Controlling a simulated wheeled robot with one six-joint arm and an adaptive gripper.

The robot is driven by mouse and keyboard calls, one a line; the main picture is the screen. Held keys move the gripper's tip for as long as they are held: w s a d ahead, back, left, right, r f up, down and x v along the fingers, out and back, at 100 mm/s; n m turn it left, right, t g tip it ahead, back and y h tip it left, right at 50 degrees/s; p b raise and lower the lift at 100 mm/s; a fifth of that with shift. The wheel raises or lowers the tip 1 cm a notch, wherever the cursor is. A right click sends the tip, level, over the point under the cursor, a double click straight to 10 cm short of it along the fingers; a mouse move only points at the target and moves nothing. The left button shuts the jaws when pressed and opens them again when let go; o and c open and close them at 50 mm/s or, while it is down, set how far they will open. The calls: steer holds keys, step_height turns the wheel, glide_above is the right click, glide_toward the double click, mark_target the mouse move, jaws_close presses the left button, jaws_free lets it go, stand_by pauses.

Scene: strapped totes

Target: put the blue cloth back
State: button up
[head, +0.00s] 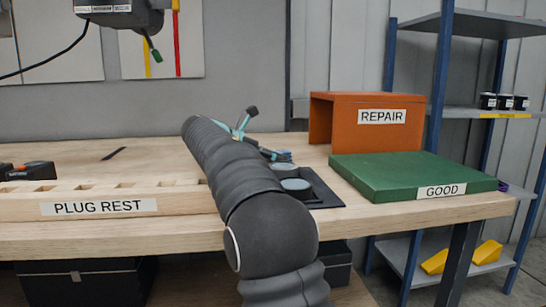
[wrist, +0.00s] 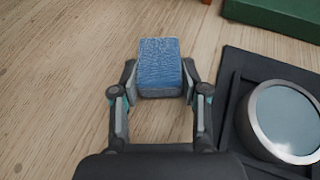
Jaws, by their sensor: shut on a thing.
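The blue cloth (wrist: 159,62) is a folded, block-like pad with a wrinkled top. In the wrist view it sits between the fingertips of my gripper (wrist: 160,84), which is shut on it. I cannot tell whether it touches the wooden bench or hangs just above it.
A black tray (wrist: 229,95) with round, glass-topped metal parts (wrist: 284,120) lies right of my gripper. Beyond are the green GOOD board (head: 400,172) and orange REPAIR box (head: 335,108). The wooden PLUG REST rack (head: 180,199) is left. Bench beside the cloth is bare.

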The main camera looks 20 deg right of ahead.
steer(key=shift+f, duration=0.15)
steer(key=o, duration=1.1)
steer(key=shift+r, duration=0.2)
steer(key=shift+a+r, duration=0.2)
steer(key=shift+a, duration=0.1)
steer(key=p+v, duration=0.2)
steer(key=v, duration=0.9)
steer(key=shift+a, duration=0.15)
